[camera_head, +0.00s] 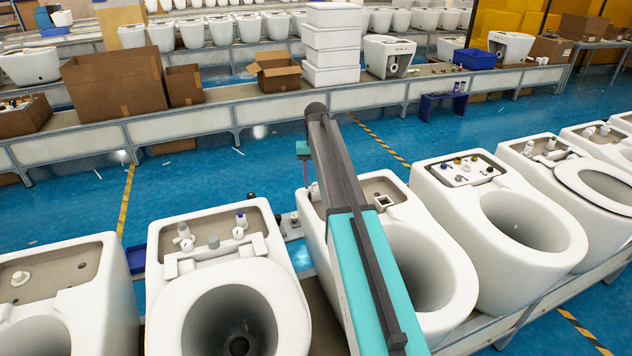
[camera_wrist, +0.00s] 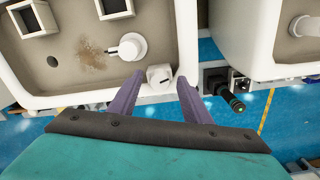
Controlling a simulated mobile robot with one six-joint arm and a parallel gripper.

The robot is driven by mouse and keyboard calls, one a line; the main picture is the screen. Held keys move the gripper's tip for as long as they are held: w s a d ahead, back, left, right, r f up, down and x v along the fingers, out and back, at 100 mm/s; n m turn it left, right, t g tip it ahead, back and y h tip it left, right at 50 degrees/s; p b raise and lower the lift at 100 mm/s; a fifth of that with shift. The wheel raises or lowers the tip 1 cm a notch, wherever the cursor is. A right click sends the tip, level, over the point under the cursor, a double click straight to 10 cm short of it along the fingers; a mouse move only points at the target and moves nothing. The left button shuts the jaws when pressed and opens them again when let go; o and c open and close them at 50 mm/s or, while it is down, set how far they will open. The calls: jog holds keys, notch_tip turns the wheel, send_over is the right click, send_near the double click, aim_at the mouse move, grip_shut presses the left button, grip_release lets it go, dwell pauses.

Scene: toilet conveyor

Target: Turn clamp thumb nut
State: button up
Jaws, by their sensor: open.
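A small white blocky knob (camera_wrist: 160,76), possibly the clamp thumb nut, sits at the edge of a white toilet body in the wrist view. My gripper (camera_wrist: 159,81) has its two purple fingers spread, one on each side of this knob; I cannot tell whether they touch it. A larger white round fitting (camera_wrist: 130,46) with a short dark-tipped pin sits just beyond, in the beige recess. In the head view, my arm hides most of the gripper and the knob.
A dark cylinder with a green tip (camera_wrist: 237,105) stands right of the fingers, between two toilets. Toilets (camera_head: 235,290) stand close in a row on the near conveyor. Blue floor lies behind it, then another conveyor with cardboard boxes (camera_head: 115,85).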

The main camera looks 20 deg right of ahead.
aim_at(316, 185)
notch_tip(316, 185, up, 13)
jog(key=p, duration=0.6)
jog(key=shift+r+p, duration=0.2)
jog(key=shift+p, duration=0.15)
dwell(0.3)
